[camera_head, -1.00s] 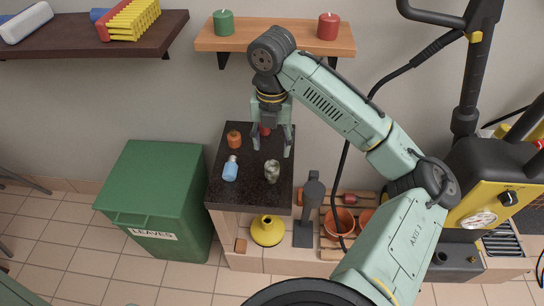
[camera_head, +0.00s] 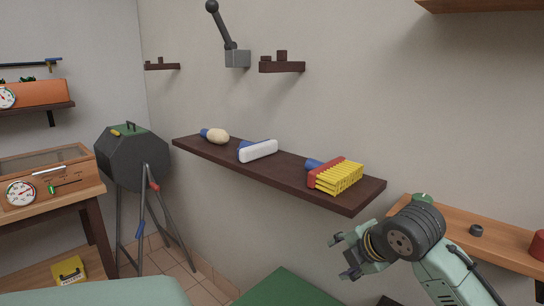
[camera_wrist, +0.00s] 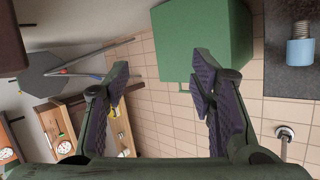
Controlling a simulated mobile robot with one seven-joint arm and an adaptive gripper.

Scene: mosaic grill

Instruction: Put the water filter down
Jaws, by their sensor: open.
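My gripper (camera_head: 342,256) is at the lower right in the head view, near the right end of a dark wall shelf. In the wrist view its two fingers (camera_wrist: 160,68) are spread with nothing between them. No thing in view is clearly a water filter. A light blue container with a ribbed, coil-like top (camera_wrist: 300,50) stands on a dark counter (camera_wrist: 290,105) at the right of the wrist view, apart from the fingers; I cannot tell whether it is the filter.
The dark wall shelf (camera_head: 225,165) bears a beige-headed tool (camera_head: 217,136), a white brush (camera_head: 259,151) and a yellow-bristled brush (camera_head: 340,178). A wooden shelf (camera_head: 500,247) lies close behind my arm. A green bin (camera_wrist: 205,35) stands below. A dark grill (camera_head: 132,158) stands at left.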

